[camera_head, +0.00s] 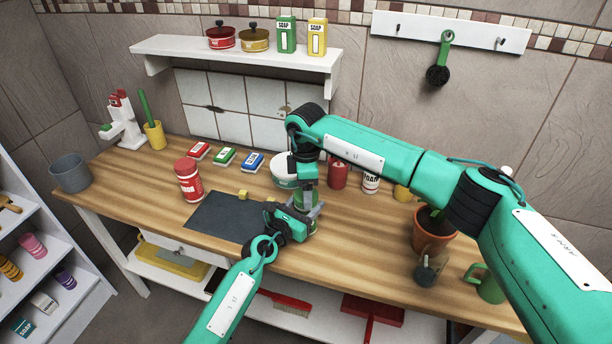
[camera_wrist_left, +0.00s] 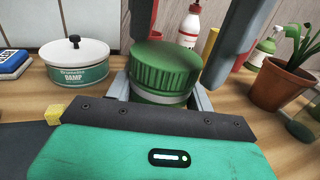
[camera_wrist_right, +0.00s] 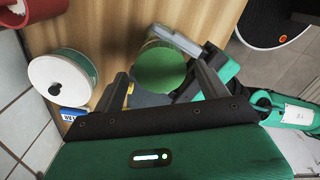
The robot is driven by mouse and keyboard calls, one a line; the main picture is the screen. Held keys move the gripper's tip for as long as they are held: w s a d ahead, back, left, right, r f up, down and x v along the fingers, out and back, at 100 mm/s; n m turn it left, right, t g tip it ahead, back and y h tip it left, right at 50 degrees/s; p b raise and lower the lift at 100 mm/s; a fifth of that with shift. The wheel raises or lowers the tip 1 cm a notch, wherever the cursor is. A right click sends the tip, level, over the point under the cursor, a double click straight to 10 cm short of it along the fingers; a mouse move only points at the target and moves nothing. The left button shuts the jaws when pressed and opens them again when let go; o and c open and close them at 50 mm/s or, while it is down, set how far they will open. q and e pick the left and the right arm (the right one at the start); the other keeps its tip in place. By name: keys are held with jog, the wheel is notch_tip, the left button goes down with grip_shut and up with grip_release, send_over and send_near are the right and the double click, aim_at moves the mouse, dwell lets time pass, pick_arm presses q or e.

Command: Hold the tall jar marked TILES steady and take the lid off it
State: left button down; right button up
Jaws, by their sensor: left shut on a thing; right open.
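The tall jar (camera_wrist_left: 160,98) has a ribbed green lid (camera_wrist_left: 165,66) seated on top and stands upright; its marking is not readable in these views. My left gripper (camera_head: 308,212) is shut on the jar's body below the lid, one finger on each side. My right gripper (camera_wrist_right: 163,82) is open above the jar, pointing down. In the right wrist view the lid (camera_wrist_right: 160,70) lies between its two spread fingers, with gaps showing beside it. In the head view my arms hide much of the jar.
A white pot marked DAMP (camera_wrist_left: 80,62) stands close by. A red jar (camera_head: 188,180) and a dark slate mat (camera_head: 215,213) are to the left. Bottles stand behind the jar; a potted plant (camera_head: 432,240) and a green mug (camera_head: 489,285) are to the right. The wooden worktop (camera_head: 145,190) has free room at left.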

jog(key=shift+f, duration=0.55)
jog(key=c, duration=1.1)
jog(key=shift+o, duration=0.2)
